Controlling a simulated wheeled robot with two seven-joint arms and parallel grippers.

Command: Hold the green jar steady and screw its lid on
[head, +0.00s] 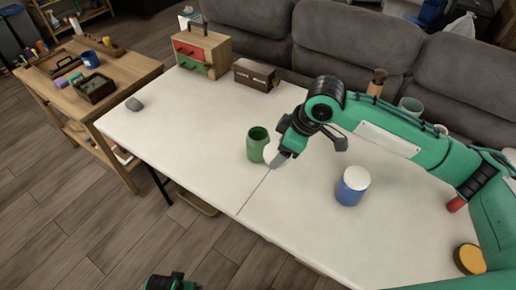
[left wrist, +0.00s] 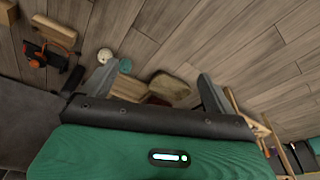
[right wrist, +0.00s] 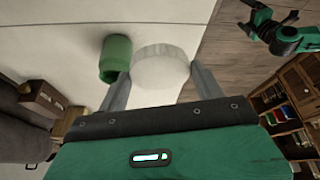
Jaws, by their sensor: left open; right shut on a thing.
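The green jar (head: 256,149) stands upright and open-mouthed on the white table. It also shows in the right wrist view (right wrist: 116,56). My right gripper (head: 281,159) is shut on a round white lid (right wrist: 160,68), held just right of the jar in the head view. The lid also shows in the head view (head: 270,151), partly hidden by the gripper. Whether lid and jar touch, I cannot tell. My left gripper (left wrist: 155,88) is open and empty, away from the jar. Only part of the left arm shows at the head view's bottom edge.
A blue jar with a white lid (head: 352,189) stands right of my right gripper. A drawer box (head: 202,53), a brown box (head: 256,75) and a grey lump (head: 134,104) are on the table (head: 190,130). Its left middle is clear.

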